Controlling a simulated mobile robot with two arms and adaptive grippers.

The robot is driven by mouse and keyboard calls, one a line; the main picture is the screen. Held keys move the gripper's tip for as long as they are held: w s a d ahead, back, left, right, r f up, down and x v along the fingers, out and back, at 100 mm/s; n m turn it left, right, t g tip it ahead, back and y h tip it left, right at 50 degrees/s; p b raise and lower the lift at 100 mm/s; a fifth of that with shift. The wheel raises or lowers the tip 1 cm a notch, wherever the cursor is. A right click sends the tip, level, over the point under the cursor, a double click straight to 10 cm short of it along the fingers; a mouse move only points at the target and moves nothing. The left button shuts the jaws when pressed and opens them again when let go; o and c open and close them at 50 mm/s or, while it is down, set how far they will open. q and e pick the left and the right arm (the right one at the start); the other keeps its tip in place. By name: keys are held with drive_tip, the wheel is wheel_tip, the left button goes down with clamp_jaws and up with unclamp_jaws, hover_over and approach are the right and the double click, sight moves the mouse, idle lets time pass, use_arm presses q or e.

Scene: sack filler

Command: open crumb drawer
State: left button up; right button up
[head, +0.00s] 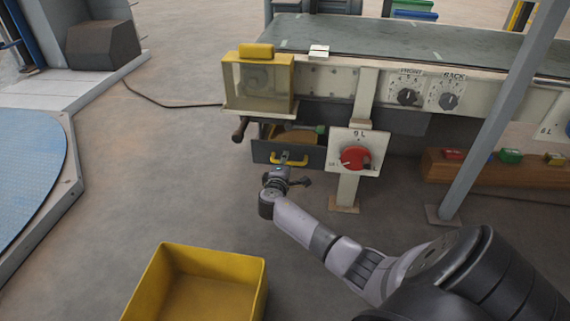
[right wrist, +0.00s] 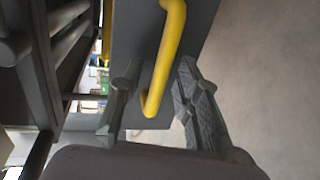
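The crumb drawer (head: 262,153) has a dark grey front with a yellow handle (head: 276,159). It sits low under the left end of the conveyor machine. A brown interior shows above its front edge, so it stands at least partly out. My right gripper (head: 284,161) is at the handle. In the right wrist view, the yellow handle (right wrist: 168,50) runs between the two open fingers (right wrist: 157,77), with small gaps visible beside it. The drawer front (right wrist: 138,45) lies behind the handle. My left gripper is not in view.
A red rotary switch (head: 355,159) on a white plate is right of the drawer. A yellow-framed box (head: 262,82) sits above it. A yellow bin (head: 200,256) stands on the floor in front. A grey post (head: 500,110) rises at right. Floor left of the drawer is clear.

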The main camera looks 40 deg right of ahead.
drive_tip(key=shift+w+d, duration=0.15)
clamp_jaws()
idle(0.4)
idle(0.5)
